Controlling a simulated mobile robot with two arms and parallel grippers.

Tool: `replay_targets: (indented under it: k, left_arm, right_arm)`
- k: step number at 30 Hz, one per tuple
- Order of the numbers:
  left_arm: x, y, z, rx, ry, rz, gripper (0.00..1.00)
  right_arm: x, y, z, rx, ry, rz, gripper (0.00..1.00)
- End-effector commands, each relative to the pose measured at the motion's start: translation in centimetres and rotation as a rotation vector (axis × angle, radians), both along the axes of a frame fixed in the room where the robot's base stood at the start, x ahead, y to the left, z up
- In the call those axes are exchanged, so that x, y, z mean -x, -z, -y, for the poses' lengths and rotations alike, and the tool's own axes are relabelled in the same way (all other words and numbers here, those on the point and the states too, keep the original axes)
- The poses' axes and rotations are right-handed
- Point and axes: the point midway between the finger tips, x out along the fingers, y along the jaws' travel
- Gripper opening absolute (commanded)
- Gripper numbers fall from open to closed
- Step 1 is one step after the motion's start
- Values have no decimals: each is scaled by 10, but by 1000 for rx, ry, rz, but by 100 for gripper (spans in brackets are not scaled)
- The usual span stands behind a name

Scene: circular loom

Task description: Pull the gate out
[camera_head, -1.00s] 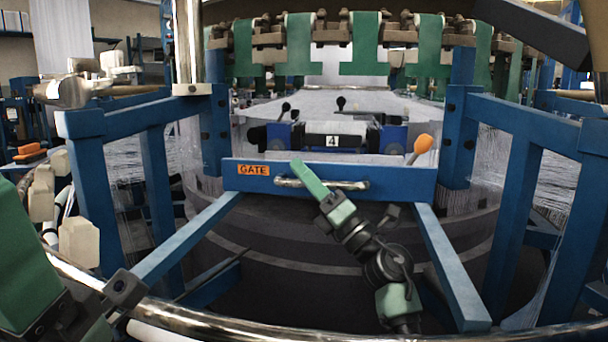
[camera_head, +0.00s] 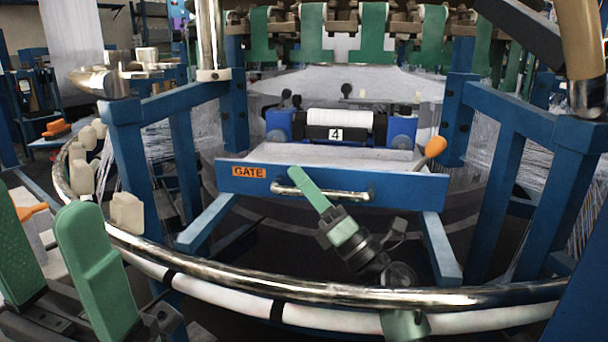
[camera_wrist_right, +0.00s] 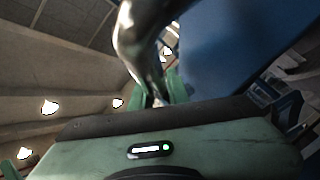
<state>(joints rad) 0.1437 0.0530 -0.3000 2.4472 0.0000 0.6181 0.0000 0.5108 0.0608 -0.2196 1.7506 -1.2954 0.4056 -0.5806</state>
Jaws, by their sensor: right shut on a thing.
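The gate is a blue panel (camera_head: 400,187) with an orange GATE label and a chrome bar handle (camera_head: 350,194) across its front. A pale flat surface (camera_head: 330,155) shows behind the panel's top edge. My right gripper (camera_head: 308,190) is shut on the left part of the handle, its green finger crossing it diagonally. In the right wrist view the chrome handle (camera_wrist_right: 138,35) runs between the green fingertips, beside the blue panel (camera_wrist_right: 225,55). My left gripper (camera_head: 55,255) is at the lower left, its two green fingers apart and empty, away from the gate.
A chrome ring rail (camera_head: 480,297) curves across the front, below the gate. Blue frames stand left (camera_head: 130,165) and right (camera_head: 510,150) of it. A unit marked 4 (camera_head: 335,133) sits behind the gate. An orange-tipped lever (camera_head: 435,147) stands at the panel's right end.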

Motion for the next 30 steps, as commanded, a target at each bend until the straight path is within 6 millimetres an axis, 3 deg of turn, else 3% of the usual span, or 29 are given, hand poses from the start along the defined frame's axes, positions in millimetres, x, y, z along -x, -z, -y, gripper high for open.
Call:
replay_targets:
  k: [4, 5, 17, 30]
  left_arm:
    - [0, 0, 0, 0, 0, 0, 65]
    - [0, 0, 0, 0, 0, 0, 65]
    - [0, -1, 0, 0, 1, 1, 65]
    - [-1, 2, -1, 6, 2, -18, 65]
  right_arm:
    - [-1, 0, 1, -3, 3, -1, 0]
    - [-1, -1, 1, -3, 3, -1, 25]
    - [2, 4, 4, -2, 2, -3, 25]
    - [39, 42, 43, -3, 3, -4, 25]
